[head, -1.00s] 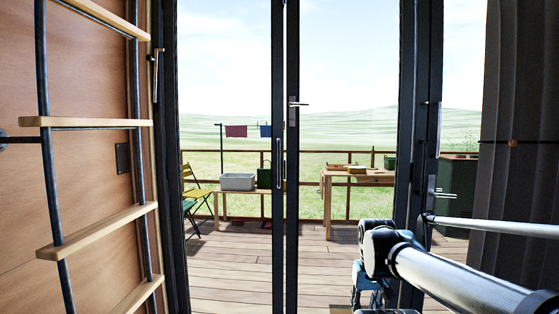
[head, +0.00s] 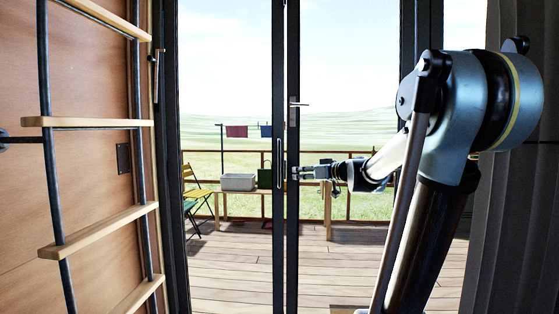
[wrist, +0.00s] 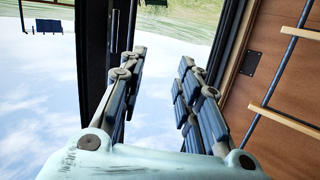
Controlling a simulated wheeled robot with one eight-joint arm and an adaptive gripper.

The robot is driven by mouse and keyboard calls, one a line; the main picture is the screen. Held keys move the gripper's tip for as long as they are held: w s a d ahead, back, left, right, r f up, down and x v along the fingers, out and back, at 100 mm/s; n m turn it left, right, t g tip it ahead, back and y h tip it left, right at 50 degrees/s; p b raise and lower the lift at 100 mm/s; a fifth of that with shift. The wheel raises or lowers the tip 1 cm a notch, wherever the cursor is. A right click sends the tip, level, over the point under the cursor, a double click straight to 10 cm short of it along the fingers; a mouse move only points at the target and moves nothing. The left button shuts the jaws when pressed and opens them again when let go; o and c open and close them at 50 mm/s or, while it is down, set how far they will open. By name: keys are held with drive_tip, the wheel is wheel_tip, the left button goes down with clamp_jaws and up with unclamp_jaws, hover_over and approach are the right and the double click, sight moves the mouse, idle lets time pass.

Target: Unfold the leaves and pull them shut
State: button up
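Tall dark-framed glass leaves stand in front of me in the head view. Two dark upright stiles meet at the middle, the left one (head: 278,60) with a long pull bar (head: 279,163) and the right one (head: 292,60) with a silver lever handle (head: 298,103). More dark frame (head: 408,35) stands at the right, mostly hidden by my arm. My gripper (head: 297,172) points left, its fingertips close to the right middle stile below the lever; contact cannot be told. In the wrist view my gripper (wrist: 161,64) is open and empty, with a dark stile (wrist: 95,45) beside its left finger.
A grey curtain (head: 500,220) hangs at the right. Beyond the glass, a plank deck (head: 235,265) holds a yellow chair (head: 196,190) and a grey tub (head: 238,182).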

drive_tip(key=w+d+r+t, duration=0.1)
drive_tip(key=w+r+t, duration=0.1)
drive_tip(key=w+r, duration=0.3)
drive_tip(key=x, duration=1.7)
drive_tip(key=shift+w, duration=0.4)
drive_tip(key=shift+c, duration=0.2)
clamp_jaws()
